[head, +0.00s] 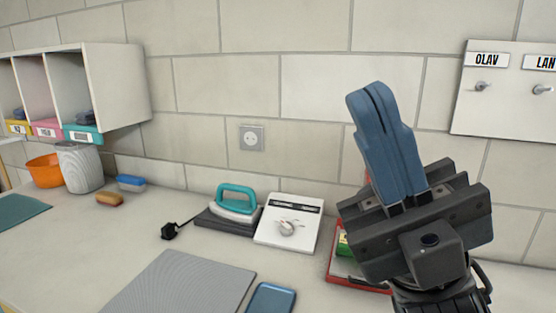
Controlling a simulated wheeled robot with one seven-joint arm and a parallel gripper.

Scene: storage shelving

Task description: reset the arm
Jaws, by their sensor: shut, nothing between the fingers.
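My gripper (366,98) is raised at the right of the head view, above the counter. Its two blue fingers are pressed together and point up and slightly left. Nothing is between them. The dark gripper body and wrist below the fingers hide part of a red tray (340,279) on the counter behind.
The counter (125,245) holds a teal-handled iron (236,202), a white box with a knob (288,226), a grey ribbed mat (185,285), a blue flat object (271,299), an orange bowl (44,171) and a grey ribbed container (80,167). Wall cubbies (118,87) and a hook board (505,95) flank the wall.

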